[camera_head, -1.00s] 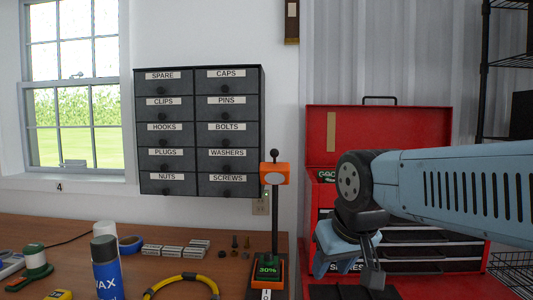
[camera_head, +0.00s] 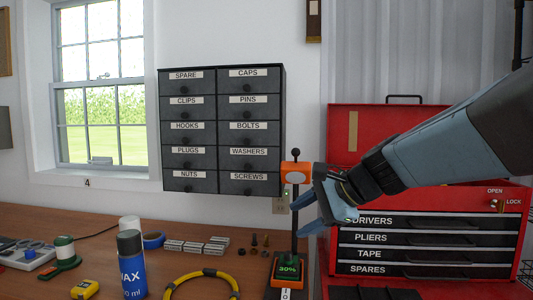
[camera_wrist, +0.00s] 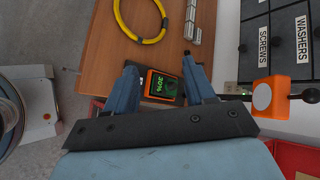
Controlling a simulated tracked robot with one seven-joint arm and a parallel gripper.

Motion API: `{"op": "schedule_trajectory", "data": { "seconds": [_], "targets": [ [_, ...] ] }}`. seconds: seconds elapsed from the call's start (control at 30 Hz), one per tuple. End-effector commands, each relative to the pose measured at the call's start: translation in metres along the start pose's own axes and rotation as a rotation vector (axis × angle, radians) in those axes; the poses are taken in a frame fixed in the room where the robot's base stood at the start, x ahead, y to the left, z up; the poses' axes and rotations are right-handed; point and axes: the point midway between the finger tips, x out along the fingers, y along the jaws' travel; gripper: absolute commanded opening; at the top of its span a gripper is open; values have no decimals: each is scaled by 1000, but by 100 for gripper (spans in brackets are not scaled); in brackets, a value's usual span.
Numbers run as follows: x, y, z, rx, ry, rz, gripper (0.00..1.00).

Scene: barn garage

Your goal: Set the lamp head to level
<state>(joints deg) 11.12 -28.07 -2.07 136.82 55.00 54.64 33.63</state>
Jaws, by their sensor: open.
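The lamp has an orange head (camera_head: 297,173) with a pale round face, on a thin black post with a black ball on top. Its base carries an orange-framed display (camera_head: 287,268) reading 30%. My gripper (camera_head: 296,194) is open, its blue fingers beside and just below the head; whether they touch it I cannot tell. In the wrist view the display (camera_wrist: 163,87) shows between the open fingers (camera_wrist: 160,64), and the lamp head (camera_wrist: 262,98) is to their right, outside them. The head's exact tilt is hard to tell.
A red tool chest (camera_head: 432,247) stands right of the lamp, behind my arm. A labelled drawer cabinet (camera_head: 221,130) hangs behind. The bench (camera_head: 110,238) holds a yellow cable loop (camera_head: 202,273), a blue spray can (camera_head: 131,265) and small hardware on the left.

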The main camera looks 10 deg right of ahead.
Motion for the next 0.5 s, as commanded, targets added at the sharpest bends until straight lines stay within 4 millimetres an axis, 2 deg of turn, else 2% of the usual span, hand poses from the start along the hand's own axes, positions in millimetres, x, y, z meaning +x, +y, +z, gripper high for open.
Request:
{"op": "schedule_trajectory", "data": {
  "seconds": [0.17,0.3,0.5],
  "targets": [
    [-4,-62,-26,458,-129,-210,54],
    [-18,-108,-55,783,-252,-373,54],
    [-41,-151,-96,1097,-404,-548,54]
  ]
}}
